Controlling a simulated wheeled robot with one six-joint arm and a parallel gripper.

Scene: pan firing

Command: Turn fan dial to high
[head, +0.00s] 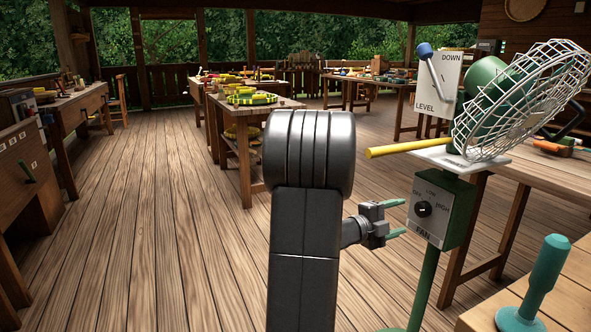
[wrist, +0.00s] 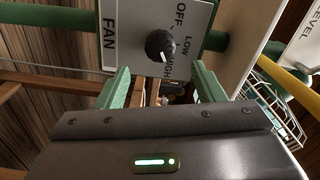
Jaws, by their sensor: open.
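The fan dial (head: 424,209) is a black round knob on a grey box marked FAN, on a green post, with OFF, LOW and HIGH around it. In the wrist view the dial (wrist: 160,46) is near the top centre, and its pale mark points down toward the HIGH label. My gripper (head: 396,218) is left of the dial in the head view, its green fingers pointing at the box. In the wrist view my gripper (wrist: 162,86) is open and empty, fingers apart on either side below the dial. They appear clear of the knob.
Above the box stands a green fan with a wire cage (head: 525,100), a yellow handle (head: 400,149) and a LEVEL plate (head: 437,85) with a blue-knobbed lever. A wooden bench with a teal handle (head: 545,272) is at lower right. The floor at left is open.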

